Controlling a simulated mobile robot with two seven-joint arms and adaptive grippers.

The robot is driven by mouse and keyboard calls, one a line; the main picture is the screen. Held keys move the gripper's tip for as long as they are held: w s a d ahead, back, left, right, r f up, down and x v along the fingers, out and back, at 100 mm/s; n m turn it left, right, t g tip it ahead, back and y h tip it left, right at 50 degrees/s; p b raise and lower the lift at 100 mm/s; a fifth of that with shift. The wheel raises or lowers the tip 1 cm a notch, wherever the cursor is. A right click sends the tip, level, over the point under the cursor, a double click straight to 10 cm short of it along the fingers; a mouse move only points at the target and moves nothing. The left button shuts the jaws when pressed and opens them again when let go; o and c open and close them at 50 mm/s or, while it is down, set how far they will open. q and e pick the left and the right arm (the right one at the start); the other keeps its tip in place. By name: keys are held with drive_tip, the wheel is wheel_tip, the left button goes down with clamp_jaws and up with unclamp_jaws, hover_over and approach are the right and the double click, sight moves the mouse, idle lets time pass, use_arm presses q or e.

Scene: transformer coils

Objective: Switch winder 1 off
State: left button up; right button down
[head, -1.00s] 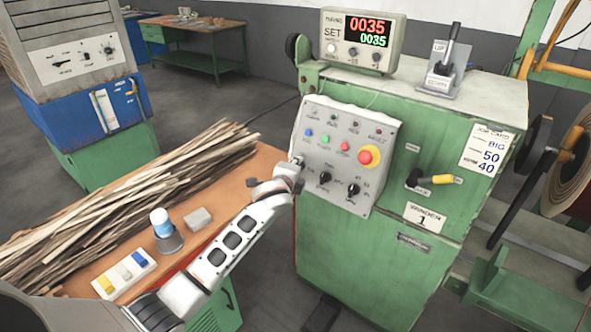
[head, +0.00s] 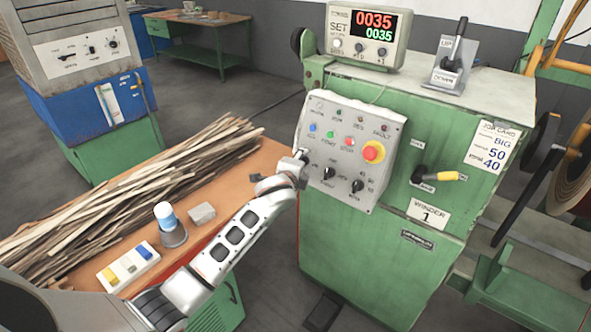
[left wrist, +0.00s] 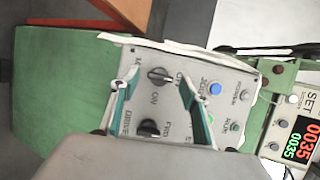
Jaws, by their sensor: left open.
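Winder 1 is the green cabinet (head: 360,255) with a sloping grey control panel (head: 314,106) and a plate (head: 428,214) reading WINDER 1. My left gripper (head: 303,157) is at the panel's lower left edge. In the left wrist view the open left gripper (left wrist: 160,84) has its fingers on either side of a black rotary switch (left wrist: 162,75) with ON and OFF marks. I cannot tell whether they touch it; its setting is unclear. The gripper seems to hide this switch in the head view. The DRIVE knob (left wrist: 150,128) is beside it. My right gripper is not seen.
A red stop button (head: 373,151) and another black knob (head: 358,186) are on the panel. A lit counter (head: 340,57) reading 0035 and a lever stand (head: 447,78) are on top. An orange bench (head: 262,160) with wooden strips (head: 150,185) is at left.

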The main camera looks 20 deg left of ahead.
use_arm(q)
drive_tip(key=v, duration=1.1)
drive_tip(key=shift+s, duration=0.2)
drive_tip(key=s+f+n+g+h, duration=0.1)
drive_tip(key=s+f+n, duration=0.6)
drive_tip(key=s+f, duration=0.8)
drive_tip(key=s+a+f+n+g+h, duration=0.1)
drive_tip(key=s+f+n, duration=0.6)
drive_tip(key=s+f, duration=0.7)
drive_tip(key=s+g+h, duration=0.1)
drive_tip(key=s, duration=0.2)
drive_tip(key=shift+f+n, duration=0.35)
drive_tip(key=shift+n, duration=0.05)
